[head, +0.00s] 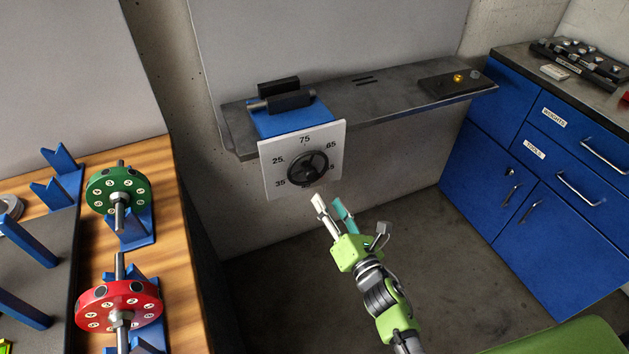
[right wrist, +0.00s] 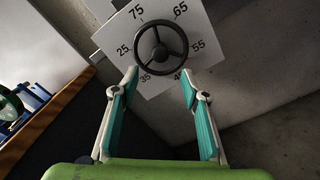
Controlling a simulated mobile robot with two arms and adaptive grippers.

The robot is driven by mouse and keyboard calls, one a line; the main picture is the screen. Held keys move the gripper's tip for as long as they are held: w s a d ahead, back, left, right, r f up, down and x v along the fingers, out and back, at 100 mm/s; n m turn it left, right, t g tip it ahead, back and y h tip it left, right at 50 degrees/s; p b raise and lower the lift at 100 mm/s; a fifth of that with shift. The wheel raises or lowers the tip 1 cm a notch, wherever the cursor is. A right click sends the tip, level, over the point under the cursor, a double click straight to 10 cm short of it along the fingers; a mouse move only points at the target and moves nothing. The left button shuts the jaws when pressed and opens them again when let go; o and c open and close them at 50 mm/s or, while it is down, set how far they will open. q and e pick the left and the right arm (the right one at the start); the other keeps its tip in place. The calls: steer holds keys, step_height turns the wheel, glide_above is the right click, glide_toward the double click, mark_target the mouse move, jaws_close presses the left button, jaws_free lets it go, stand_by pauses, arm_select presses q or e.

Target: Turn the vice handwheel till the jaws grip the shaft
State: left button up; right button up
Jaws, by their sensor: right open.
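The vice handwheel (head: 307,169) is a black three-spoked wheel on a white dial plate (head: 272,176) with numbers around it. It also shows in the right wrist view (right wrist: 161,46), ahead of the fingers. The blue vice (head: 290,122) sits on a grey shelf, with black jaws (head: 289,101) on top. A grey shaft (head: 258,104) lies at the jaws; whether they touch it I cannot tell. My right gripper (head: 331,205) is open and empty, just below and in front of the handwheel, apart from it. In the right wrist view its fingers (right wrist: 157,92) are spread wide. My left gripper is out of view.
The grey shelf (head: 395,92) holds a dark tray (head: 445,85) at right. A blue cabinet (head: 556,150) stands at right. A wooden bench (head: 172,220) at left carries a green rotor (head: 101,199) and a red rotor (head: 92,305) on blue stands. Floor below the handwheel is clear.

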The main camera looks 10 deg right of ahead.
mark_target(312, 176)
steer(key=w, duration=0.3)
steer(key=w+a+b, duration=0.1)
steer(key=w, duration=0.2)
steer(key=w+a, duration=0.1)
steer(key=w, duration=0.2)
steer(key=shift+w+b, duration=0.35)
steer(key=shift+d, duration=0.1)
steer(key=c, duration=1.1)
